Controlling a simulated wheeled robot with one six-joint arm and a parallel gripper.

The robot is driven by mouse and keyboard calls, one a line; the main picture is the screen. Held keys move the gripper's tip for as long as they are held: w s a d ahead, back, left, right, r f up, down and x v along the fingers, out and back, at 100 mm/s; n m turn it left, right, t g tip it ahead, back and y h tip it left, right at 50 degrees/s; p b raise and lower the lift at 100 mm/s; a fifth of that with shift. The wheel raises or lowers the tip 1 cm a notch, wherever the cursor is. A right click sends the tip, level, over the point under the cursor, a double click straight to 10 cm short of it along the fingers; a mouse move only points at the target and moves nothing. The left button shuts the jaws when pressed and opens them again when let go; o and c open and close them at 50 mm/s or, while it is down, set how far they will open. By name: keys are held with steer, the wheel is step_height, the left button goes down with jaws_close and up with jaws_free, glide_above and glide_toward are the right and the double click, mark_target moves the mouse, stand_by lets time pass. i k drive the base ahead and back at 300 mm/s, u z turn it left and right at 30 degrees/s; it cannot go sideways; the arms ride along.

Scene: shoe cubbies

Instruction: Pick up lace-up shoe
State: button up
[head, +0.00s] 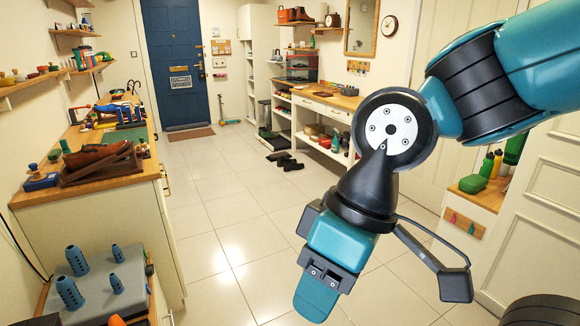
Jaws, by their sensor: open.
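A brown leather shoe (95,155) lies on a wooden stand on the left counter; its laces are too small to make out. Several dark shoes (285,161) lie on the floor in the middle distance, and I cannot tell whether any has laces. My gripper (318,296) is in the right foreground, pointing down over the tiled floor. It is open, with nothing seen in it. It is apart from all the shoes, well to the right of the brown one.
The left counter (90,195) also holds bottles and a blue rack (128,115). A grey block with blue pegs (110,285) stands at the lower left. A shelf bench (325,108) lines the right wall.

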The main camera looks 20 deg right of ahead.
mark_target(280, 162)
steer(key=z, duration=0.05)
steer(key=i, duration=2.2)
steer(key=z, duration=0.25)
steer(key=i, duration=2.15)
steer(key=z, duration=0.35)
steer(key=i, duration=2.25)
steer(key=z, duration=0.25)
steer(key=i, duration=1.65)
steer(key=z, duration=0.1)
